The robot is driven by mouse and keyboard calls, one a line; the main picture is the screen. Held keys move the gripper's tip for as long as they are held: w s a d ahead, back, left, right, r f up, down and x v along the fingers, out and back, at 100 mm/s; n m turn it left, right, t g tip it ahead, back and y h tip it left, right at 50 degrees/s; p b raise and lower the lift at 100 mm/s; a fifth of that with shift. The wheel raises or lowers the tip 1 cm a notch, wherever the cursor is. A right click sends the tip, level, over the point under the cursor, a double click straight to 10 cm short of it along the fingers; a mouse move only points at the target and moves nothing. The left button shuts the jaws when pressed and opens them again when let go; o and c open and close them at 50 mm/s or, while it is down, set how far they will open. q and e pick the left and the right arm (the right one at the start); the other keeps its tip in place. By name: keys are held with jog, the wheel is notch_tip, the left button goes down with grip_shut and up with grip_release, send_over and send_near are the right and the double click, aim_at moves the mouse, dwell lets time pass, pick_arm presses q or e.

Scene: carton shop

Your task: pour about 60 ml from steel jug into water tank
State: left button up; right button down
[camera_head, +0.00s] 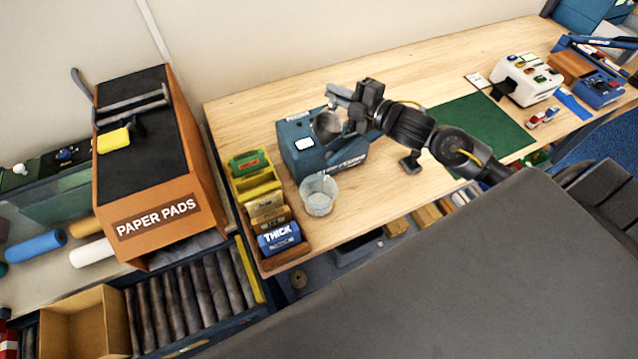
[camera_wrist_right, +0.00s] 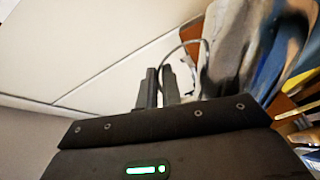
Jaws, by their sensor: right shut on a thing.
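The steel jug (camera_head: 327,124) is a small grey metal vessel in the head view, held up in front of the blue machine's top. My right gripper (camera_head: 344,112) is shut on it, with the arm reaching in from the right. The jug looks tilted; its contents cannot be made out. A clear round container (camera_head: 318,195), which looks like the water tank, stands in front of the blue machine, below and apart from the jug. Its water level is unclear. In the right wrist view the two dark fingers (camera_wrist_right: 160,88) are close together. My left gripper is out of view.
The blue machine (camera_head: 300,160) stands behind the clear container. A wooden tray (camera_head: 285,258) with several coloured packs is left of it. A green mat (camera_head: 485,122) and a white device (camera_head: 527,78) lie right. The orange paper pads unit (camera_head: 160,220) stands left. Bare tabletop (camera_head: 385,200) shows at the front.

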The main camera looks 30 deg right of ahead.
jog(key=shift+w+d+r+p, duration=0.1)
jog(key=shift+w+r+p, duration=0.05)
jog(key=shift+r+p, duration=0.25)
jog(key=shift+w+d+f+m+g, duration=0.1)
jog(key=shift+d+f+m+g, duration=0.15)
jog(key=shift+m, duration=0.45)
jog(key=shift+w, duration=0.15)
dwell(0.4)
jog(key=shift+w+d+m+g, duration=0.3)
jog(key=shift+m+g, duration=0.05)
jog(key=shift+m, duration=0.15)
jog(key=w+d+f+m+g+y, duration=0.1)
jog(key=w+d+f+m+g, duration=0.2)
jog(key=w+d+f+m, duration=0.1)
jog(key=shift+w+d+f+m, duration=0.2)
jog(key=shift+w+m, duration=0.35)
jog(key=shift+m, duration=0.25)
